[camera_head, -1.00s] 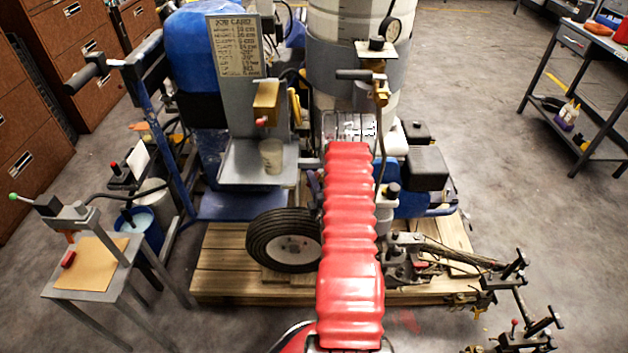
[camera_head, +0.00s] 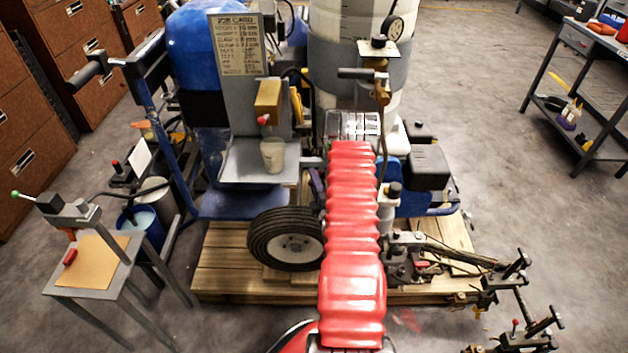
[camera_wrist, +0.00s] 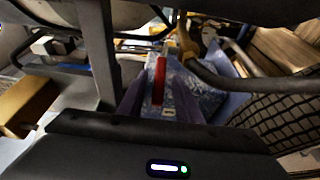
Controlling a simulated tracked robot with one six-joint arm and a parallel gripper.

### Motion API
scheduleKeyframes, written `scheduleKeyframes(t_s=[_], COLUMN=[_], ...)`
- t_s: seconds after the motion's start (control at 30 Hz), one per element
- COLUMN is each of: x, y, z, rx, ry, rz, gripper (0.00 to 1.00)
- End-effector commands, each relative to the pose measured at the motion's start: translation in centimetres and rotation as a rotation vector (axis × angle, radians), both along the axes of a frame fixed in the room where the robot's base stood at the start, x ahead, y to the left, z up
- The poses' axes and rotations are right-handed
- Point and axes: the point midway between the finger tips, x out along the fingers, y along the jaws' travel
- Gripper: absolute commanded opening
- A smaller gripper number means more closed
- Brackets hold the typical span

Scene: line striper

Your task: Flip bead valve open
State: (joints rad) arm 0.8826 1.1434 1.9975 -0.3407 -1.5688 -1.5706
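In the wrist view a long red lever (camera_wrist: 159,80) stands upright in the picture, between my gripper's two fingers. It looks like the bead valve's handle, but the valve body cannot be made out. My gripper (camera_wrist: 157,100) is open, its dark purple fingers apart on either side of the red lever; I cannot tell whether either touches it. In the head view my red-sleeved arm reaches forward to the machine below the large pale tank (camera_head: 350,45), and the arm hides the gripper and the lever.
The striper stands on a wooden pallet (camera_head: 225,270). A small bench (camera_head: 85,285) is at left, a shelf cart (camera_head: 585,100) at right. Open floor lies between machine and cart.

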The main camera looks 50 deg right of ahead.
Motion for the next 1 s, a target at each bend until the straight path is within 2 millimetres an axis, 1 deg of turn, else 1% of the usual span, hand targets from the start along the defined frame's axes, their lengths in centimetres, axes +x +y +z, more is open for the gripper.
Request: scheduleKeyframes(t_s=[0.17, 0.27, 0.7, 0.83, 1.0], x=[-1.7, -3.0, -9.5, -10.8, -11.4], y=[1.0, 1.8, 5.7, 6.5, 6.9], z=[-0.1, -0.1, -0.2, -0.2, -0.1], rx=[0.002, 0.003, 0.003, 0.002, 0.002], ry=[0.001, 0.002, 0.002, 0.003, 0.002], rz=[-0.001, -0.001, -0.003, -0.003, -0.001], gripper=[0.31, 0.31, 0.31, 0.31, 0.31])
